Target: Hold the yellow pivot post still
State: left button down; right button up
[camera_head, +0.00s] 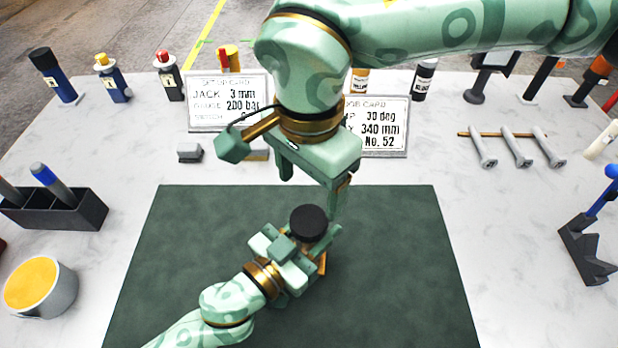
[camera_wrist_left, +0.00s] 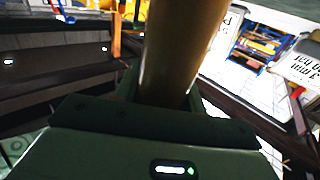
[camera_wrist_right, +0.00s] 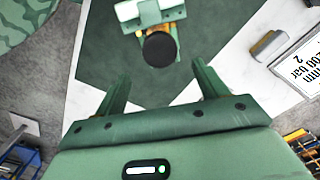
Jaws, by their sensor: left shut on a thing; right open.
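The yellow pivot post (camera_wrist_left: 182,45) stands between my left gripper's fingers in the left wrist view, and those fingers are shut on it. In the head view my left gripper (camera_head: 312,250) is low over the green mat. A round black top (camera_head: 308,222) shows beside its fingers and hides most of what is below. The same black top (camera_wrist_right: 160,48) shows in the right wrist view, beyond and between my right gripper's fingers. My right gripper (camera_head: 310,187) is open and empty, above and behind the black top, apart from it.
A dark green mat (camera_head: 400,270) covers the middle and is mostly clear. Two printed cards (camera_head: 228,102) stand behind it. A grey block (camera_head: 189,152) lies at back left. A black pen holder (camera_head: 60,212) and yellow-topped tub (camera_head: 40,285) are at left. Several grey bolts (camera_head: 515,148) lie at right.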

aim_at(309, 219)
jog(key=shift+f, duration=4)
jog(key=c, duration=1)
jog(key=m, duration=0.5)
jog(key=shift+m, duration=0.4)
jog(key=o, duration=1.1)
jog(key=shift+c, duration=0.2)
